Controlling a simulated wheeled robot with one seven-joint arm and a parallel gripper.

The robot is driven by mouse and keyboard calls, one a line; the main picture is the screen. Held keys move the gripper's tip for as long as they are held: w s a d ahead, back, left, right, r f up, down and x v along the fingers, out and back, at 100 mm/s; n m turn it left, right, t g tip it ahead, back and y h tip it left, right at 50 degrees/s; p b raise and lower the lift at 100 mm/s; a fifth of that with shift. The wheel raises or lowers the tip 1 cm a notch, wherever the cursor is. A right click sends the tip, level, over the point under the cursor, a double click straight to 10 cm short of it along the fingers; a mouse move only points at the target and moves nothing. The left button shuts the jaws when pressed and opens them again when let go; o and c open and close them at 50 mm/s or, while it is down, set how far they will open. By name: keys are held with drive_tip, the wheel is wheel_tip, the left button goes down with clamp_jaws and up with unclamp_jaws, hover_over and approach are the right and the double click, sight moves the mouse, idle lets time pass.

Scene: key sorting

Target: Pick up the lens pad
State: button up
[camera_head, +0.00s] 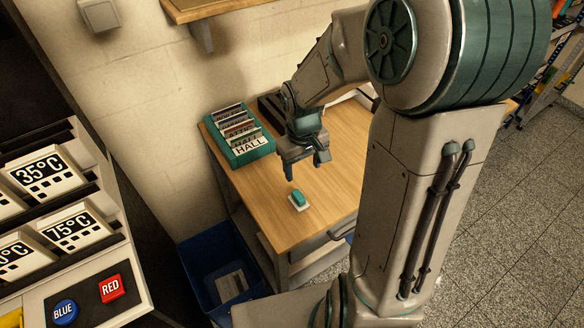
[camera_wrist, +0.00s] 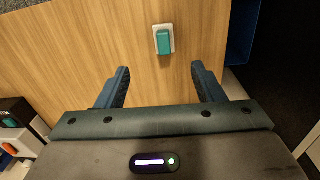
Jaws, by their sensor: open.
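The lens pad appears to be the small teal block on a white base (camera_head: 299,200) lying on the wooden table (camera_head: 330,190) near its front edge. It also shows in the wrist view (camera_wrist: 164,40), beyond the fingertips and between their lines, a little right of the picture's middle. My gripper (camera_head: 302,170) hangs above the table, just behind the pad in the head view. Its fingers (camera_wrist: 160,78) are apart with nothing between them, and the pad is not touched.
A teal rack (camera_head: 243,157) of cards marked HALL stands at the table's back left. A dark tray (camera_head: 270,106) is behind my gripper. A blue bin (camera_head: 215,290) stands on the floor at left. A panel with BLUE and RED buttons (camera_head: 110,289) is at far left.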

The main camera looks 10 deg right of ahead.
drive_tip(key=w, duration=0.1)
approach(300, 197)
drive_tip(key=shift+y, duration=0.3)
drive_tip(key=f, duration=0.5)
drive_tip(key=shift+w+d+f, duration=0.1)
drive_tip(key=shift+w+d, duration=0.2)
drive_tip(key=shift+w, duration=0.1)
drive_tip(key=shift+s+f, duration=0.1)
drive_tip(key=shift+f, duration=1.2)
drive_tip(key=shift+s+f, duration=0.15)
drive_tip(key=shift+f, duration=1.15)
drive_tip(key=c, duration=1.1)
drive_tip(key=shift+c, duration=0.2)
drive_tip(key=shift+r, duration=0.1)
